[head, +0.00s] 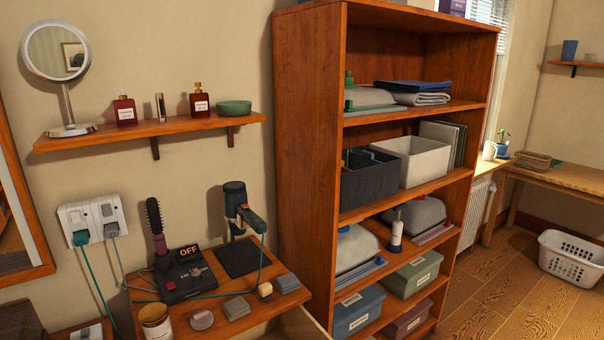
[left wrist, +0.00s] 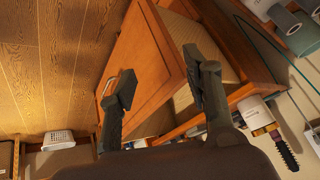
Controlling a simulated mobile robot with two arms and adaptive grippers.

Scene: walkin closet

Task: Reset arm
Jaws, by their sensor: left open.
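My left gripper (left wrist: 160,72) shows in the left wrist view with its two dark fingers spread apart. Nothing is between the fingertips. Behind it is an orange wooden unit (left wrist: 143,50) with what looks like a drawer front, seen tilted. A pale metal handle (left wrist: 111,83) shows close beside the left finger; I cannot tell whether they touch. Neither gripper shows in the head view, and my right gripper is in no view.
In the head view, a wooden ledge (head: 221,318) holds a hairbrush (head: 155,222), a black box marked OFF (head: 186,277), a hair dryer (head: 236,205) and a jar (head: 155,322). A tall shelf unit (head: 300,130) stands beside it. Floor (head: 490,300) is clear before the laundry basket (head: 571,258).

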